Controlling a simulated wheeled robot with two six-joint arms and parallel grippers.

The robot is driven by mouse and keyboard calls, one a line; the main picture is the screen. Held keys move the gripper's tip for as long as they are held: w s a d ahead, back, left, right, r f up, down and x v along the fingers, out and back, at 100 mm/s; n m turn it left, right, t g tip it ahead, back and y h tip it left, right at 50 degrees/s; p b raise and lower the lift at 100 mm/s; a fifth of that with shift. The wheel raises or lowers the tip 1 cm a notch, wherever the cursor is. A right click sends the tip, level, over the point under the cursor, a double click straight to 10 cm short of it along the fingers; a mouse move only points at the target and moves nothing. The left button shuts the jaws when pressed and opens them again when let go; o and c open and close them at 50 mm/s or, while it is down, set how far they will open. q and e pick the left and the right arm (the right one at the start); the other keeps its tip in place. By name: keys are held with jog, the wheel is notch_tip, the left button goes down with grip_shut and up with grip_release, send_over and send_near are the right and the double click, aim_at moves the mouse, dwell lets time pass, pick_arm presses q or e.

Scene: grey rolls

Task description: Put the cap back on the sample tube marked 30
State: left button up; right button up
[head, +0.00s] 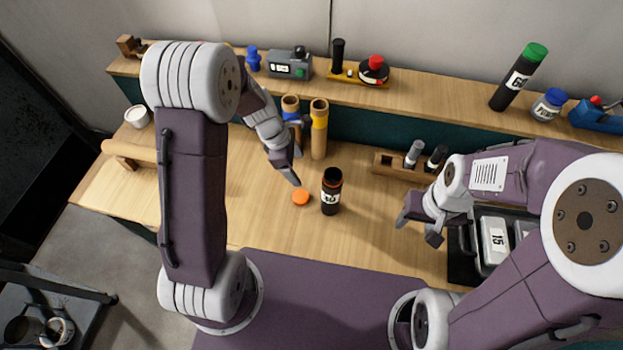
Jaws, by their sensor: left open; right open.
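A dark, open-topped tube (331,196) with a white label stands upright on the bench, right of centre; its number is too small to read surely. An orange cap (300,197) lies on the bench just left of the tube, apart from it. My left gripper (293,178) is open, just above and behind the cap, and holds nothing that I can see. My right gripper (418,226) is open and empty, right of the tube and left of a dark tray. A taller dark tube with a green cap (518,78) stands on the back shelf at the right.
Two tan rolls (319,130) stand behind the cap. A wooden rack (392,168) with small cylinders is behind my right gripper. The dark tray (462,262) holds grey blocks, one marked 15. The bench (250,215) is clear left of the cap.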

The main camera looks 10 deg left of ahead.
aim_at(296, 196)
pick_arm(q)
jog(key=f, duration=0.1)
jog(key=s+f, duration=0.1)
jog(key=a+f, duration=0.1)
jog(key=shift+s+f+g, duration=0.1)
jog(key=shift+s+g, duration=0.2)
jog(key=shift+s, duration=0.05)
jog(key=shift+s+d+f, duration=0.15)
jog(key=shift+s+f, duration=0.1)
jog(key=shift+s, duration=0.25)
jog(key=shift+b+x, duration=0.45)
jog(key=shift+x, duration=0.7)
jog(key=shift+s+f, duration=0.25)
pick_arm(e)
jog(key=shift+s+a+f, duration=0.15)
jog(key=shift+s, duration=0.4)
jog(key=shift+s+a+f, duration=0.1)
jog(key=shift+s+f, duration=0.05)
jog(key=shift+s, duration=0.35)
pick_arm(q)
jog(key=shift+w+f, duration=0.1)
jog(key=shift+w, duration=0.05)
pick_arm(e)
jog(key=shift+w, duration=0.1)
